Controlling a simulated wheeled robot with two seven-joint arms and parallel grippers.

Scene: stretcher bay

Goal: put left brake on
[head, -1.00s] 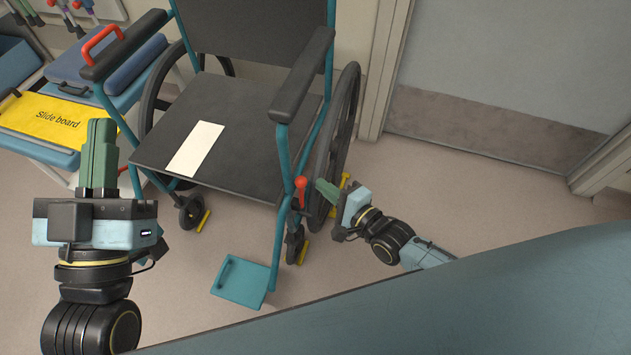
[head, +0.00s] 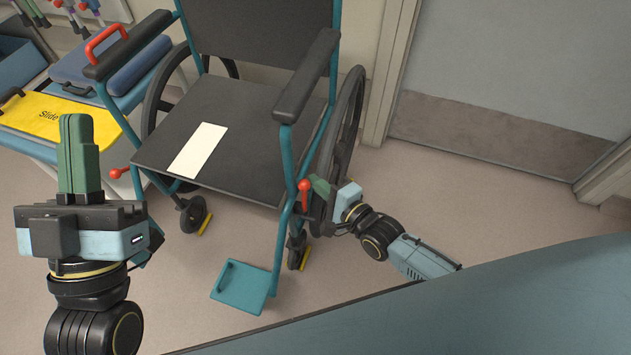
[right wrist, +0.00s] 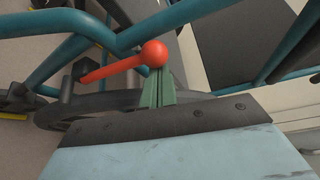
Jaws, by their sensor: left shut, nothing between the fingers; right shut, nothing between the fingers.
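The wheelchair (head: 225,110) stands facing me with a black seat and teal frame. A red brake lever with a ball knob (head: 304,186) is on its picture-right side, by the large wheel (head: 345,130). My right gripper (head: 318,186) is shut and empty, its green fingertips just right of this knob. In the right wrist view the red lever (right wrist: 100,71) slants up to its knob, right at the tips of the shut fingers (right wrist: 157,85); I cannot tell if they touch. Another red knob (head: 116,172) shows at the picture-left side. My left gripper (head: 76,120) is shut and empty, pointing up.
A white strip (head: 198,150) lies on the seat. A teal footplate (head: 243,287) sticks out low in front. A yellow slide board (head: 60,120) and a blue cushion (head: 135,68) are at the left. Floor is free to the right, before the grey door (head: 510,70).

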